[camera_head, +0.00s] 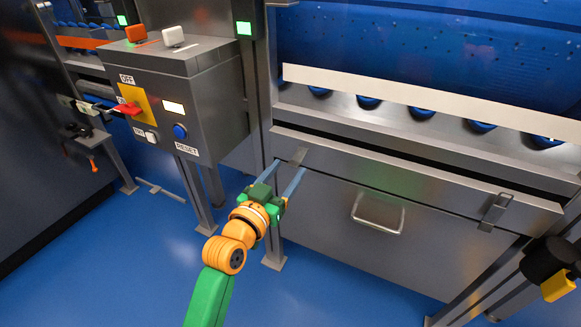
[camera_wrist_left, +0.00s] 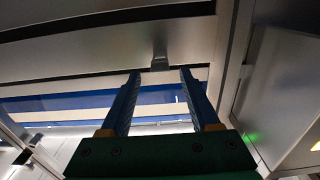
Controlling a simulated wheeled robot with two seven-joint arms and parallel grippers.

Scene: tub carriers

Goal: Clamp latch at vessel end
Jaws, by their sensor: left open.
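Two small grey metal latches sit on the upper edge of the grey front panel (camera_head: 330,215): a left latch (camera_head: 298,156) and a right latch (camera_head: 495,211). My left gripper (camera_head: 288,170) is open, with its blue fingers reaching up towards the left latch. In the left wrist view, my left gripper (camera_wrist_left: 160,74) is open and empty. The left latch (camera_wrist_left: 160,61) shows just beyond the fingertips, in line with the gap between them. I cannot tell whether a finger touches it. My right gripper is not in view.
The panel has a bare metal handle (camera_head: 378,213). Above it is a blue perforated drum (camera_head: 430,45) behind a pale strip. A grey control box (camera_head: 200,95) with a red switch handle (camera_head: 127,109) stands to the left. Blue floor (camera_head: 120,260) is clear at the lower left.

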